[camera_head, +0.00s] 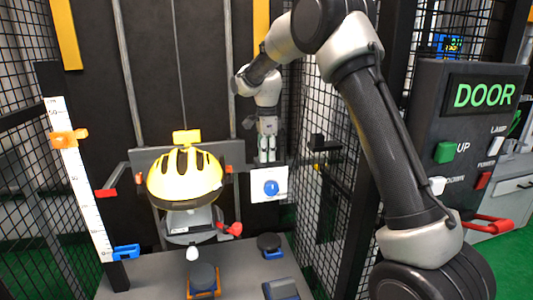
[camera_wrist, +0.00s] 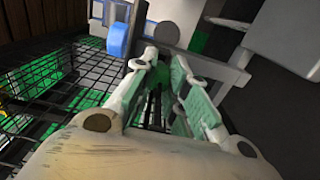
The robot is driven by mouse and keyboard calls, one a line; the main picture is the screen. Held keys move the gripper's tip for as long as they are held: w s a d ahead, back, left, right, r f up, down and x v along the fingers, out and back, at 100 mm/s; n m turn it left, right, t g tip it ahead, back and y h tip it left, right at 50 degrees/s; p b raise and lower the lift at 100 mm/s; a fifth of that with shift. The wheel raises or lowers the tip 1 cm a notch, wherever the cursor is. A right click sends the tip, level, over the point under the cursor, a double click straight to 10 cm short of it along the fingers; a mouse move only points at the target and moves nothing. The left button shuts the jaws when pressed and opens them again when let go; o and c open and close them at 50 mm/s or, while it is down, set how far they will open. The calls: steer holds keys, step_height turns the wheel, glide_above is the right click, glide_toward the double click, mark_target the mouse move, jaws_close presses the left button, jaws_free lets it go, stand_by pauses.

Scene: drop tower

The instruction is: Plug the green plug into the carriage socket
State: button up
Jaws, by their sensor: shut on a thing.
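My gripper (camera_head: 267,152) points down in front of the dark tower wall, just right of the yellow helmet and above a white panel with a blue knob. In the wrist view my gripper (camera_wrist: 168,68) has its pale-green-padded fingers close together. A dark green piece, seemingly the green plug (camera_wrist: 155,82), shows between them, mostly hidden by the fingers. The carriage (camera_head: 228,152) is the grey plate behind the helmet. Its socket cannot be made out for certain; a grey round feature (camera_wrist: 165,35) lies just beyond the fingertips in the wrist view.
The yellow helmet (camera_head: 185,178) sits on a headform left of my gripper. The white panel (camera_head: 269,186) with its blue knob (camera_head: 271,188) is close below. Mesh walls flank the tower. The DOOR control box (camera_head: 462,150) stands at right, and a scale with an orange slider (camera_head: 68,138) at left.

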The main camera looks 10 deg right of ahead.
steer(key=shift+f, duration=0.3)
steer(key=shift+f, duration=1.15)
steer(key=shift+f, duration=0.15)
steer(key=o, duration=0.9)
steer(key=shift+c, duration=0.2)
step_height(320, 180, up, 12)
steer(key=shift+f, duration=0.1)
